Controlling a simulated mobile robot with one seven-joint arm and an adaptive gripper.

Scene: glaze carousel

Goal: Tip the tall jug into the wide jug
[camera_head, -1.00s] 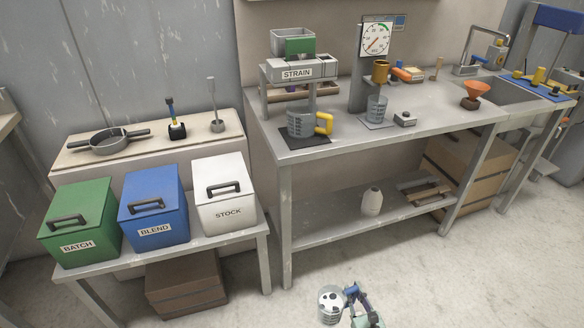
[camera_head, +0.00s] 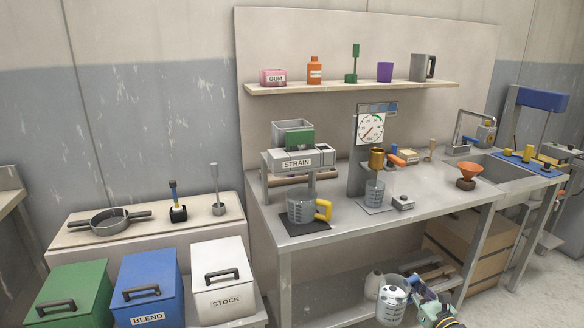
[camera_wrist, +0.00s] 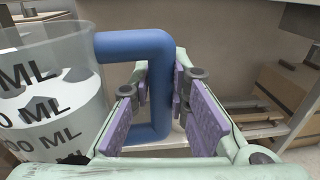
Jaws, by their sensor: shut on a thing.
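My gripper (camera_head: 418,292) is shut on the blue handle (camera_wrist: 150,45) of a clear jug (camera_head: 391,302), which looks like the tall jug. It is upright, in front of the bench and below its top. In the wrist view, the jug (camera_wrist: 45,95) has dark ML marks, and pale contents show through its wall; how full it is I cannot tell. A clear, broad jug with a yellow handle (camera_head: 323,210), which looks like the wide jug (camera_head: 300,208), stands upright on a dark mat under the STRAIN stand, up and left of my gripper. Its contents are unclear.
The STRAIN stand (camera_head: 298,162) rises over the yellow-handled jug. Right of it stand a clear beaker (camera_head: 374,193), a dial (camera_head: 370,129) and a small grey box (camera_head: 403,203). The bench front (camera_head: 345,236) has bare room. Lidded bins (camera_head: 225,280) stand at left.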

